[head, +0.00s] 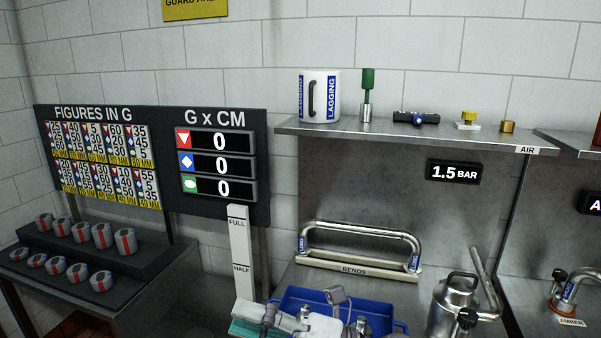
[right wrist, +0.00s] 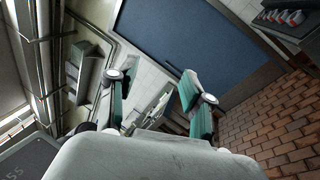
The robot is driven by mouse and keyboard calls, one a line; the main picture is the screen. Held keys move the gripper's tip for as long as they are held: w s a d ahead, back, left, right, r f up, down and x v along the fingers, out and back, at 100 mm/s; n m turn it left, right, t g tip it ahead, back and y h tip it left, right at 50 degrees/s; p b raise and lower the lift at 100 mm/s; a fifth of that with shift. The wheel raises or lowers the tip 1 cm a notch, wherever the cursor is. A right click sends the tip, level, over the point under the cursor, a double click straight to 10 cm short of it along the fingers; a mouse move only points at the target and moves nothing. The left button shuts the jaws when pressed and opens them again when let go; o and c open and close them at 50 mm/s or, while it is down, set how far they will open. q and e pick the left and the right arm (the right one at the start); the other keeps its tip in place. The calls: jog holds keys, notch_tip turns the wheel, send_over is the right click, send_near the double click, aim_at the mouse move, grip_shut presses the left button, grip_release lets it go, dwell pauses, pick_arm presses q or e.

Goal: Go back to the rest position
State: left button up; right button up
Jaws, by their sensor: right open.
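My right gripper (head: 298,315) shows at the bottom edge of the head view, in front of a blue tray (head: 385,326) and partly cut off by the frame. In the right wrist view its two fingers (right wrist: 155,98) with green pads stand wide apart, with nothing between them. The right wrist view looks tilted toward a dark blue panel (right wrist: 190,40) and a brick floor (right wrist: 275,125). My left gripper does not show.
A steel shelf (head: 410,134) holds a white LAGGING roll (head: 325,98), a green-handled part (head: 367,90) and small fittings. Below are a bent pipe on a BENDS rack (head: 355,269) and a metal can (head: 455,305). Weights (head: 101,236) and a figures board (head: 100,160) stand left.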

jog(key=w+d+f+m+t+h, duration=0.1)
jog(key=w+d+m+t+h, duration=0.3)
jog(key=d+m+t+h, duration=0.45)
jog(key=w+d+f+m+t+h, duration=0.1)
jog(key=w+d+m+t+h, duration=0.35)
jog(key=m+t, duration=0.8)
jog(key=s+d+f+m+g+h, duration=0.4)
jog(key=d+f+m+g+h, duration=0.4)
jog(key=d+f+m, duration=0.55)
jog(key=s+d+f+m+g, duration=0.1)
jog(key=s+f+g, duration=0.5)
jog(key=s+f, duration=0.4)
jog(key=s+f+g, duration=0.6)
jog(key=s+f, duration=0.1)
jog(key=s, duration=0.5)
notch_tip(320, 180, down, 26)
jog(key=s+g, duration=0.1)
jog(key=s+d+f+g, duration=0.1)
jog(key=s+d+f, duration=0.2)
jog(key=s+f, duration=1.3)
jog(key=shift+s+f+g, duration=0.15)
jog(key=shift+s+g, duration=0.15)
jog(key=shift+s, duration=0.25)
